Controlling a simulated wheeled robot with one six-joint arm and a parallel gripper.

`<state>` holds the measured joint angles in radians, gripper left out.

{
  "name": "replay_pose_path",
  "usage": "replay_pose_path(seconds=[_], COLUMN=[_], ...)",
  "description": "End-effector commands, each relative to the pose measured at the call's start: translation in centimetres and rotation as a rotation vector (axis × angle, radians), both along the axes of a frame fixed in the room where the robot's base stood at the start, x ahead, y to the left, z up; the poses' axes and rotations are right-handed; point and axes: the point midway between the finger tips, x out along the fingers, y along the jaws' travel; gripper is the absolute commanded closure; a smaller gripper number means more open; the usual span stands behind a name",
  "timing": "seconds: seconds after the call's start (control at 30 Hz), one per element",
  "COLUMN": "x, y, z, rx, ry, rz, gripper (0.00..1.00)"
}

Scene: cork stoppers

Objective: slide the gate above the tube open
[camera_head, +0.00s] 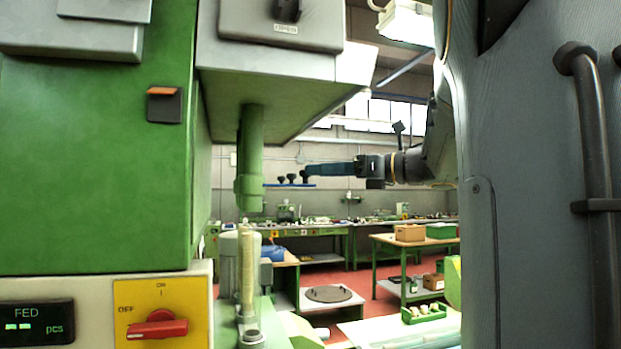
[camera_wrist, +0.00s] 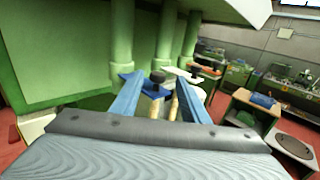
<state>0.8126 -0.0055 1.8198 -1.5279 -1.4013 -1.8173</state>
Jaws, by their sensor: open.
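Several green vertical tubes hang from the machine's hopper; the nearest green tube (camera_head: 250,160) shows in the head view, and others stand in a row in the wrist view (camera_wrist: 167,45). Flat gates with black knobs sit by them: a blue gate (camera_wrist: 155,93), a white gate (camera_wrist: 178,73) and an orange gate (camera_wrist: 204,70). The blue gate also shows edge-on in the head view (camera_head: 290,185). My gripper (camera_wrist: 166,84) is open, its blue fingers either side of the blue gate's black knob (camera_wrist: 158,76). Whether they touch it I cannot tell. In the head view my gripper (camera_head: 306,168) reaches in from the right.
Clear cork-coloured tubes (camera_head: 247,270) stand below. A switch panel with a red handle (camera_head: 157,327) is at the lower left. The green machine body (camera_head: 95,160) fills the left. Benches (camera_head: 415,248) stand farther back.

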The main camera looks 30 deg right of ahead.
Motion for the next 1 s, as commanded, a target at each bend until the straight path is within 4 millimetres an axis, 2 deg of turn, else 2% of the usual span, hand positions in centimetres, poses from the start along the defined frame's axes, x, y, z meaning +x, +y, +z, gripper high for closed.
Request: replay_pose_path(seconds=[0.1, 0.3, 1.0], x=[-1.4, -2.6, -2.6], y=[-1.1, -1.7, -1.7], z=[-0.2, 0.0, 0.0], rx=[-0.003, -0.001, -0.001], ry=[-0.001, -0.001, -0.001], rz=[-0.004, -0.002, 0.0], gripper=[0.59, 0.59, 0.59])
